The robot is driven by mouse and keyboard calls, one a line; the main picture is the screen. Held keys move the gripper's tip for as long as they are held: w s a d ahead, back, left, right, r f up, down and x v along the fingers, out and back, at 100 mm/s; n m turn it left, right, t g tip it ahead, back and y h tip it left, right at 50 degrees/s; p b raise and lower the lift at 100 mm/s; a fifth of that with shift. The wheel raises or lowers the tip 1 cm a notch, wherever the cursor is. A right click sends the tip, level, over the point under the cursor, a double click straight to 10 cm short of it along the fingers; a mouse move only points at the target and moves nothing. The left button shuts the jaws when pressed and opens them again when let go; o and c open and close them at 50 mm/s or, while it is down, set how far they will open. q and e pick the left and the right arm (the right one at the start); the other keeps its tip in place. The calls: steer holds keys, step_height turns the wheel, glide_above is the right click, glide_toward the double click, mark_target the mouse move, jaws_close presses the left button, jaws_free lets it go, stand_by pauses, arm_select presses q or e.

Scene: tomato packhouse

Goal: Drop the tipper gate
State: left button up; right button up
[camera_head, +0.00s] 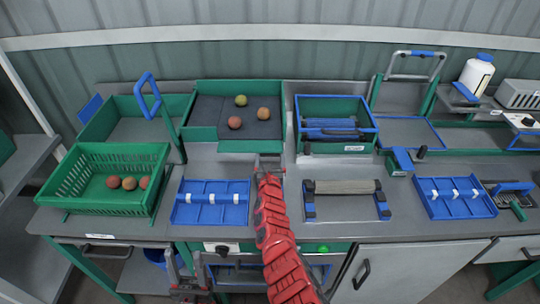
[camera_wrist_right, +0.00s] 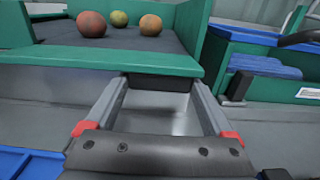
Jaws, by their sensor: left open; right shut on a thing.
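The tipper is a green-walled tray (camera_head: 188,133) with a dark grey bed at the back centre. Its green gate (camera_head: 235,146) is the low front panel; it also shows in the right wrist view (camera_wrist_right: 75,62). Red and yellow-green tomatoes (camera_head: 241,100) rest on the bed behind it. My right gripper (camera_head: 269,158) reaches up to the gate's front edge from below. My left gripper (camera_head: 188,284) is open and low, in front of the bench edge.
A green crate (camera_head: 110,160) with several tomatoes stands at the left. Blue trays (camera_head: 211,188) (camera_head: 455,211) and a grey roller stand (camera_head: 345,187) lie on the bench. A blue-rimmed green bin (camera_head: 335,103) stands right of the tipper. Grey bench top shows between them.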

steer(key=shift+c, duration=0.7)
steer(key=shift+r, duration=0.15)
steer(key=r+g+p, duration=0.1)
steer(key=p, duration=0.4)
steer(key=shift+s+r+g+p, duration=0.1)
steer(key=shift+g+p, duration=0.2)
steer(key=shift+g, duration=0.1)
steer(key=shift+f, duration=0.25)
